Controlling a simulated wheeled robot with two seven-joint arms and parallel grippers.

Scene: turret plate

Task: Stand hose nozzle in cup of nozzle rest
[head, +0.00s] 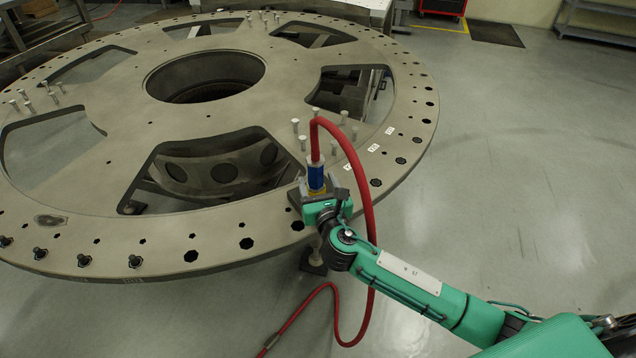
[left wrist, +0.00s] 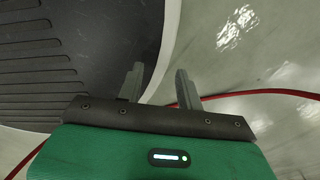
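The hose nozzle (head: 316,179) is blue with a pale collar on top and yellow at its lower end. It stands upright at the near right rim of the turret plate (head: 110,205). A red hose (head: 362,180) leaves its top, loops right and hangs to the floor. My right gripper (head: 321,189) has its grey fingers around the nozzle's lower part and looks shut on it. The nozzle's bottom and the cup of the nozzle rest are hidden or cannot be made out behind the gripper. My left gripper (left wrist: 159,70) is open and empty, fingers apart.
Several upright pins (head: 302,140) stand on the plate close to the nozzle. The plate has large cut-outs and a round centre hole (head: 205,75). In the left wrist view, a dark ribbed surface (left wrist: 60,60) lies left and the red hose (left wrist: 250,93) crosses the floor. Floor at right is clear.

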